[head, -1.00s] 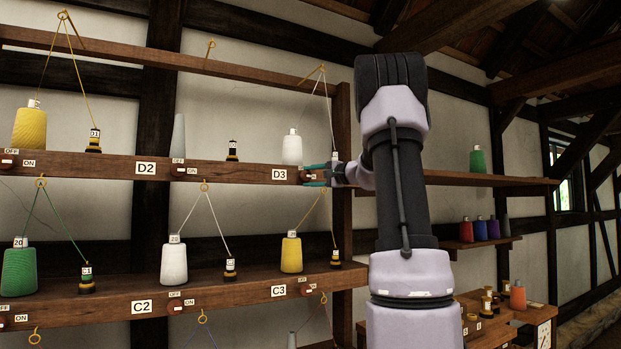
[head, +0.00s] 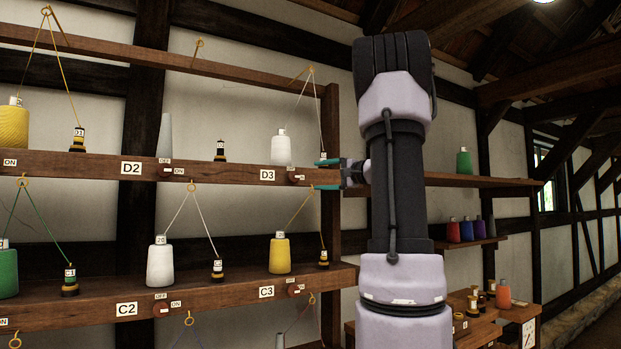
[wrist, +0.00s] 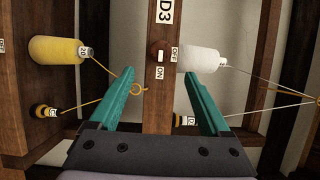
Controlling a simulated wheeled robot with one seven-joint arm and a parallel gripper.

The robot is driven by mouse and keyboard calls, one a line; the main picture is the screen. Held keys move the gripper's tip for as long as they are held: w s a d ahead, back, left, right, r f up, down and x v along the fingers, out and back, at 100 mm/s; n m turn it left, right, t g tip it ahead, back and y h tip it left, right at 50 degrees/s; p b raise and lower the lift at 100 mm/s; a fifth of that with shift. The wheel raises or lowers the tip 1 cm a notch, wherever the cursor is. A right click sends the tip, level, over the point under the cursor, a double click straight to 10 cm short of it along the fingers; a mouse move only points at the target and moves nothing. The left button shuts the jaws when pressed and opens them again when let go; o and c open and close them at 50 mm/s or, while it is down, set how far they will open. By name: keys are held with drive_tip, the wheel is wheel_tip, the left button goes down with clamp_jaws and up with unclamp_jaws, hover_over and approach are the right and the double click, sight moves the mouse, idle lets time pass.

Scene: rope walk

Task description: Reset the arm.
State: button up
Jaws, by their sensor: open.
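My gripper (head: 328,175) is at the right end of the D3 shelf in the head view, its teal fingers spread one above the other with nothing between them. In the wrist view my gripper (wrist: 172,92) is open and empty in front of the D3 beam. The D3 switch (head: 295,178) sits on that beam, just left of the fingertips and apart from them. The switch also shows in the wrist view (wrist: 157,52), beyond the fingertips, with OFF and ON labels beside it. My forearm hides part of the wall and shelves behind it.
A white cone (head: 281,149) stands on the D3 shelf and a yellow cone (head: 280,254) on the C3 shelf, threads rising to hooks. A wooden post (head: 331,120) stands close to my gripper. Wall shelves with a green cone (head: 464,161) are at right.

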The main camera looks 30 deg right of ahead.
drive_tip(key=shift+s+d, duration=0.25)
drive_tip(key=shift+s, duration=0.3)
drive_tip(key=s+a+f+n+g, duration=0.1)
drive_tip(key=s+a+f+g, duration=0.15)
drive_tip(key=a, duration=0.35)
drive_tip(key=s+a+f+n+g+y, duration=0.1)
drive_tip(key=s+a+f+n+g, duration=0.1)
drive_tip(key=s+a, duration=0.3)
drive_tip(key=s+a+f+n+g, duration=0.1)
drive_tip(key=s+a+f+g, duration=0.15)
drive_tip(key=a, duration=0.45)
drive_tip(key=s+a+f+n+g+h, duration=0.1)
drive_tip(key=s+a+f+n+h, duration=0.1)
drive_tip(key=s+f, duration=0.4)
drive_tip(key=s+a+f+n+g+h, duration=0.1)
drive_tip(key=s+a+f+n+h, duration=0.2)
drive_tip(key=s+f, duration=0.3)
drive_tip(key=s+a+h, duration=0.1)
drive_tip(key=s, duration=0.4)
drive_tip(key=shift+f, duration=0.2)
